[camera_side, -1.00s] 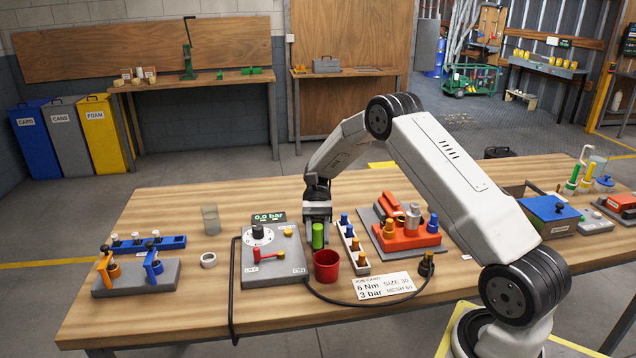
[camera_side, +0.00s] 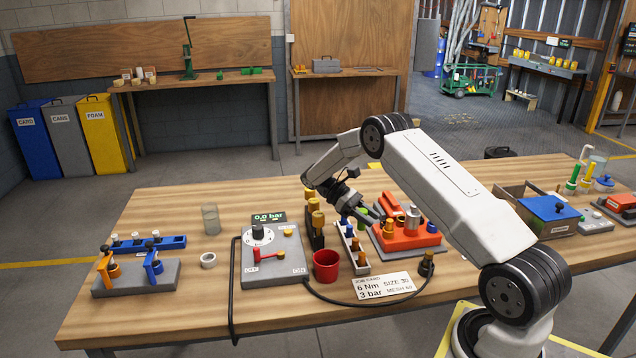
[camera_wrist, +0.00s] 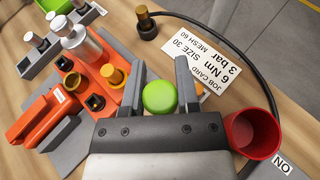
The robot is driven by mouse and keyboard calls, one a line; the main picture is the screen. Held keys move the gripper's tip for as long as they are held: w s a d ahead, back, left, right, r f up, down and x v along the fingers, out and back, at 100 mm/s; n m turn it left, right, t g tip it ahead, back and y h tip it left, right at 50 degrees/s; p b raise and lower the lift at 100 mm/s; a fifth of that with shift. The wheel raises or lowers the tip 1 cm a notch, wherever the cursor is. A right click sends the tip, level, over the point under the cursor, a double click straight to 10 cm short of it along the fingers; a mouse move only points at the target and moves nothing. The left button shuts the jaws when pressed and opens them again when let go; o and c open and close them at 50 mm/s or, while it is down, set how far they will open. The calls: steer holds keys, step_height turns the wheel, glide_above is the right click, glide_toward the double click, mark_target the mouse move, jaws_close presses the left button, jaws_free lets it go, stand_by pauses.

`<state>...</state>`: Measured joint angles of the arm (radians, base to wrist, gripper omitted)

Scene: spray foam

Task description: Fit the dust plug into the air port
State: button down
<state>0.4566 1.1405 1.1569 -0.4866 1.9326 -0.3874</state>
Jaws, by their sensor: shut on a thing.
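My gripper (camera_wrist: 161,85) is shut on a green round-topped plug (camera_wrist: 160,97), which shows between the two fingers in the wrist view. In the side view my gripper (camera_side: 370,217) is tilted, pointing down and right, above the white rack and beside the orange block. A bit of the green plug (camera_side: 362,211) shows behind it. The orange block (camera_side: 408,238) carries a silver cylinder, a blue knob and an amber knob. In the wrist view it (camera_wrist: 45,112) shows dark round sockets (camera_wrist: 95,103). I cannot tell which opening is the air port.
A white rack (camera_side: 352,247) of blue and amber pegs stands beside a red cup (camera_side: 326,265). A dark stand with gold-topped pieces (camera_side: 316,218) is behind. A job card (camera_side: 382,286), a brass hose fitting (camera_side: 427,264) and a grey valve panel (camera_side: 272,262) are nearby.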

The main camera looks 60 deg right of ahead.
steer(key=s+d+r+n+t+h, duration=0.1)
steer(key=d+n+t+h, duration=0.1)
steer(key=d, duration=0.4)
steer(key=s+d+r+n+t+h, duration=0.2)
steer(key=d+n+h, duration=0.3)
steer(key=d, duration=0.1)
steer(key=s+d+r+n+t+h, duration=0.1)
steer(key=d+n+t+h, duration=0.1)
steer(key=d+n+h, duration=0.2)
steer(key=shift+s+d+r+t, duration=0.15)
steer(key=shift+s+d+t, duration=0.2)
steer(key=shift+d, duration=0.6)
steer(key=shift+f, duration=3.15)
steer(key=shift+f, duration=1.85)
steer(key=shift+f, duration=0.1)
steer(key=c, duration=0.6)
jaws_free()
